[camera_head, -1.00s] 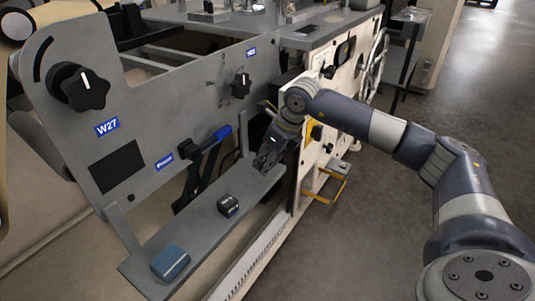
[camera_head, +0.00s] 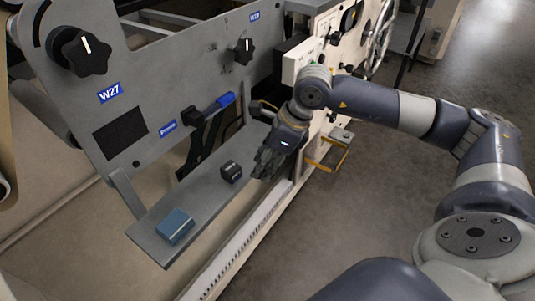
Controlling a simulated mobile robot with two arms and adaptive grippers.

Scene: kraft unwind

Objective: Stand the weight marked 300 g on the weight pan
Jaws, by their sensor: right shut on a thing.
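My right gripper (camera_head: 268,164) is low over the far end of a narrow grey shelf (camera_head: 205,196) on the machine's side. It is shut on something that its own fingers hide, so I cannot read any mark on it. A small dark block (camera_head: 231,172) sits on the shelf to the left of the gripper, apart from it. A larger blue block (camera_head: 175,226) sits at the shelf's near end. Marks on both blocks are too small to read. I cannot make out a weight pan for sure. My left gripper is out of view.
The grey machine plate with a W27 label (camera_head: 109,93) and black knobs (camera_head: 86,52) stands behind the shelf. A blue-ended lever (camera_head: 222,102) juts out above the shelf. A yellow step (camera_head: 330,155) is beyond the gripper. Open floor lies to the right.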

